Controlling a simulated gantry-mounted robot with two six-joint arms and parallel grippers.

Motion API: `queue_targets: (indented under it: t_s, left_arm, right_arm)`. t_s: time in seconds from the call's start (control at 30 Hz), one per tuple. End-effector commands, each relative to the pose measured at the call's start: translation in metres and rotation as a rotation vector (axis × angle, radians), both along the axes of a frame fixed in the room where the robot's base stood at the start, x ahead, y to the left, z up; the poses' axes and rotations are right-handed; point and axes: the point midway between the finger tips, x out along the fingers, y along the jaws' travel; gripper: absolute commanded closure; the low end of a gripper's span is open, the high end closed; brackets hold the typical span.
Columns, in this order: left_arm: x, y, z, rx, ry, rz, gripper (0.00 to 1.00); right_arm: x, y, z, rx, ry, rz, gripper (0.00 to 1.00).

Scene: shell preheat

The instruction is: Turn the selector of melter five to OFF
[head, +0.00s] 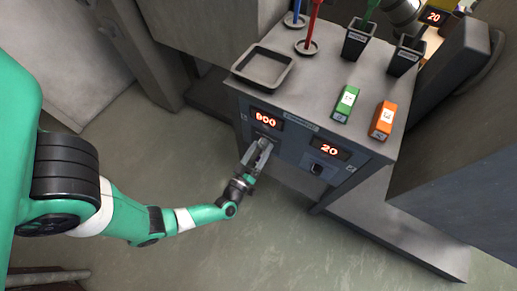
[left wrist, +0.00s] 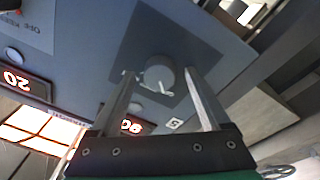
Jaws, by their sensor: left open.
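My left gripper (head: 259,150) is at the front panel of the grey cabinet, below the left display (head: 266,118), which reads about 900. In the left wrist view, a round grey selector knob (left wrist: 158,72) with a pale pointer mark shows between the open fingers, one finger on each side. A white label with a 5 (left wrist: 174,124) is near it. I cannot tell whether the fingers touch the knob. The gripper hides this knob in the head view. My right gripper is not in view.
A second display (head: 329,149) reads 20, with another knob (head: 316,168) below it. On the cabinet top are a square tray (head: 263,68), a green box (head: 346,103), an orange box (head: 384,120) and dark cups (head: 357,42). Open floor lies in front.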

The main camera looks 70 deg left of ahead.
Motion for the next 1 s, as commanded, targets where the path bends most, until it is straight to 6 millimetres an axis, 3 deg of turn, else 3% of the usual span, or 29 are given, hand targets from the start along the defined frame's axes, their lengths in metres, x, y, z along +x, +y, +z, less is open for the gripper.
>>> queue_targets:
  t_s: [0.17,0.7,1.0]
  left_arm:
    - [-0.009,-0.011,-0.001,-0.001,0.004,-0.006,0.2]
    - [-0.07,-0.068,-0.011,-0.003,0.0,-0.01,0.2]
    - [-0.084,-0.078,-0.014,-0.001,0.001,-0.002,0.2]
  right_arm:
    - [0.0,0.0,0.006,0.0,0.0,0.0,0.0]
    - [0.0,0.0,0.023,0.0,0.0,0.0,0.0]
    - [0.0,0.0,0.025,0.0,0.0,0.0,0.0]
